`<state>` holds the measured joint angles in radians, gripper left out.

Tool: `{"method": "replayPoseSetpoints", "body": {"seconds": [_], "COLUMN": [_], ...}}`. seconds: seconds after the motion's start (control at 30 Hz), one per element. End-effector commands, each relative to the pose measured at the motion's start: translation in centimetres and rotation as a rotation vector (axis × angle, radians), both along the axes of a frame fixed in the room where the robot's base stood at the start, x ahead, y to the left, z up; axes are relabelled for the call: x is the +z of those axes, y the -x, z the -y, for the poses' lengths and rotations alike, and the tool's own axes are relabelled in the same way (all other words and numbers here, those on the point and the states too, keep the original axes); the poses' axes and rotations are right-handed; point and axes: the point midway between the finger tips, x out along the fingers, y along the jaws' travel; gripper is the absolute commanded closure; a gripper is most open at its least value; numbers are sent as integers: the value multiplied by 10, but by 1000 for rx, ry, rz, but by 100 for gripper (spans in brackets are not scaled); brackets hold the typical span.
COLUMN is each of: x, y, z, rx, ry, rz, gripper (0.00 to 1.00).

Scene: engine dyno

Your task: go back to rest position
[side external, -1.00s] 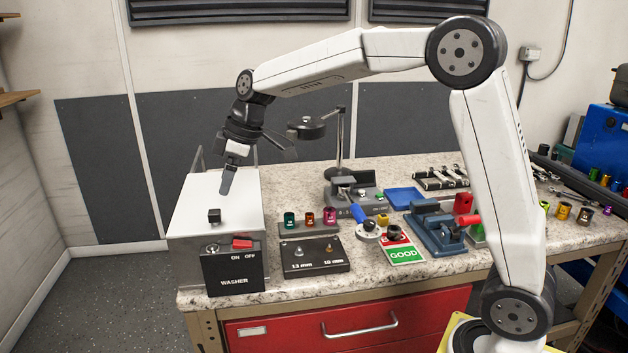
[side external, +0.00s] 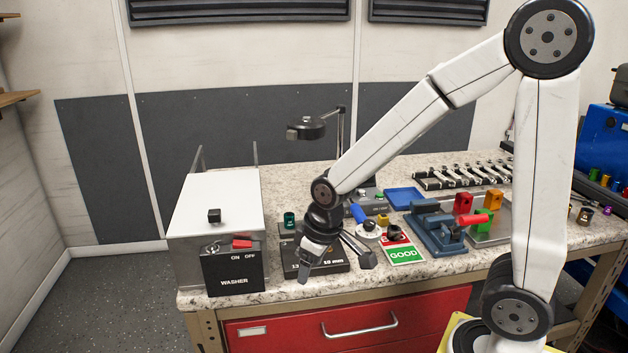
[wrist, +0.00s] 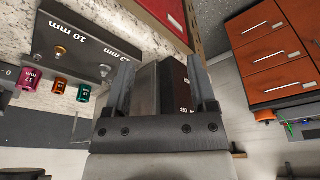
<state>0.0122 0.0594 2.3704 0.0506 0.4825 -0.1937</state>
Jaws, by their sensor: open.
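My gripper (side external: 336,270) points down in front of the 13 mm / 10 mm plate (side external: 335,263), near the front edge of the bench. It is open, with its two fingers spread apart. The wrist view shows both fingers (wrist: 164,82) with nothing held between them. The dark washer front seen between them lies beyond the fingers. My arm bends down from a raised elbow at the upper right. It hides part of the plate and most of the socket row behind it.
The washer (side external: 215,215) stands at the left end of the bench. A blue vise (side external: 437,235), a green GOOD pad (side external: 404,254) and a lamp-like stand (side external: 306,130) are on the bench. Coloured sockets show in the wrist view, including a magenta one (wrist: 30,78). Red drawers (side external: 350,320) are below.

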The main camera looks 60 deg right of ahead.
Motion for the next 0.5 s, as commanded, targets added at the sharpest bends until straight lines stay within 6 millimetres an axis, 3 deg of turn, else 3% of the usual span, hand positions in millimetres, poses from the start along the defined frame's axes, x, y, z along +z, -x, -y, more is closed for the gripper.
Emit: {"method": "replayPoseSetpoints", "body": {"seconds": [0.2, 0.5], "x": [-22, -28], "y": [41, 53], "z": [0, 0], "rx": [-106, -140], "ry": [-7, -12], "rz": [-2, 1], "gripper": [27, 27]}}
